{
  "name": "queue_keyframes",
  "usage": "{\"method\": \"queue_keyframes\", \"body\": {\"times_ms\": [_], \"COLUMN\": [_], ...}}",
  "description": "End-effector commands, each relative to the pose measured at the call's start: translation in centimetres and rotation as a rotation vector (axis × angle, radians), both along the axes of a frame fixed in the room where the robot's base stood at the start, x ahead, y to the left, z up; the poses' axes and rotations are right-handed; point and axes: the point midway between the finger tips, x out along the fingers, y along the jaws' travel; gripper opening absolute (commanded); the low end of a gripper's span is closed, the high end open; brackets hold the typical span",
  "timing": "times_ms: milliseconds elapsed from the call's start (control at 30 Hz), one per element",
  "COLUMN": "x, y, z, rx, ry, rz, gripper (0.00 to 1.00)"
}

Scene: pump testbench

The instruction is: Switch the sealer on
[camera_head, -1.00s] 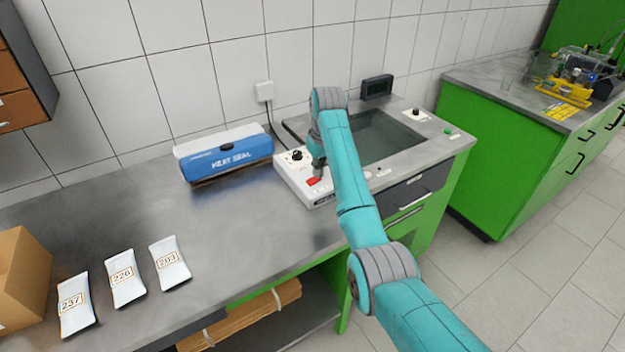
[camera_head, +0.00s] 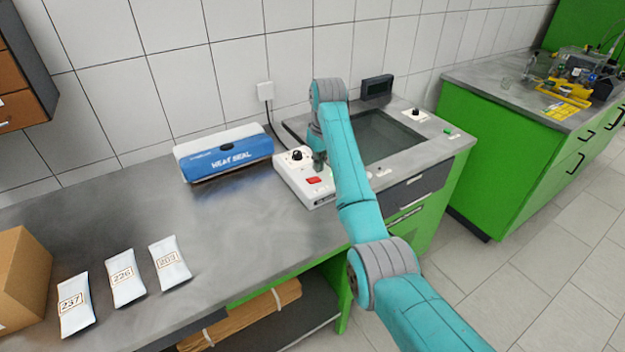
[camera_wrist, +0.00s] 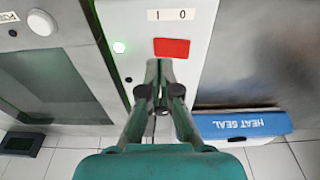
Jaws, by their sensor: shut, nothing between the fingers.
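The sealer (camera_head: 224,155) is a blue and white unit marked HEAT SEAL at the back of the bench. To its right is a white control box (camera_head: 322,197) with a black knob (camera_head: 297,156) and a red switch (camera_head: 313,180). My gripper (camera_wrist: 160,68) is shut and empty, over the panel just short of the switch. In the head view my gripper (camera_head: 319,163) is partly hidden by my arm.
A sunken dark glass basin (camera_head: 385,138) lies right of the control box, with a small black display (camera_head: 377,87) behind it. Several white numbered pouches, one being 226 (camera_head: 126,278), and a cardboard box (camera_head: 22,280) are at left. The bench middle is clear.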

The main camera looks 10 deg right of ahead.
Motion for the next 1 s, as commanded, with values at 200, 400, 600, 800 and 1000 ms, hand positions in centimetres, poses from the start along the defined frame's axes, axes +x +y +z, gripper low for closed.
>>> {"method": "queue_keyframes", "body": {"times_ms": [200, 400, 600, 800, 1000], "x": [0.0, 0.0, 0.0, 0.0, 0.0], "y": [0.0, 0.0, 0.0, 0.0, 0.0], "z": [1.6, 2.9, 4.1, 4.4, 4.4], "rx": [0.001, 0.000, 0.000, 0.000, 0.000], "ry": [-0.002, -0.001, -0.001, 0.000, 0.000], "rz": [0.000, 0.000, 0.000, 0.000, 0.000], "gripper": [0.00, 0.00, 0.00, 0.00, 0.00]}}
